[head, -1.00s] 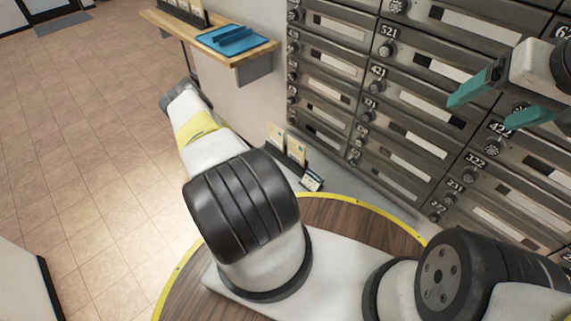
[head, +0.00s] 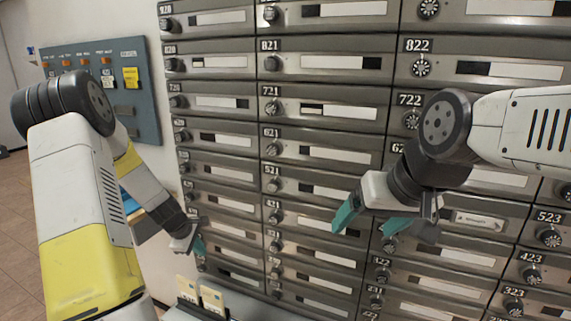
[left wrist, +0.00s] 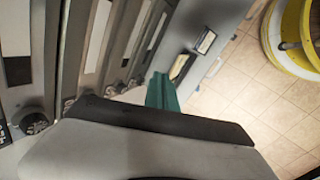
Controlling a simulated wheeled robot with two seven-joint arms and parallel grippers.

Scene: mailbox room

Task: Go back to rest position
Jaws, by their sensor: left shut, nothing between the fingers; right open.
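My left gripper (head: 197,245) hangs low in front of the lower left mailboxes in the head view, pointing down. Its teal fingers are shut with nothing between them, and they also show in the left wrist view (left wrist: 163,92). My right gripper (head: 364,222) is at the centre right of the head view, in front of the mailbox wall (head: 325,117). Its two teal fingers are apart and empty, pointing down and to the left.
A wooden shelf (head: 147,233) is partly hidden by that arm. Cards (head: 211,299) stand on a low ledge below. Tiled floor (head: 14,215) is open at the left.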

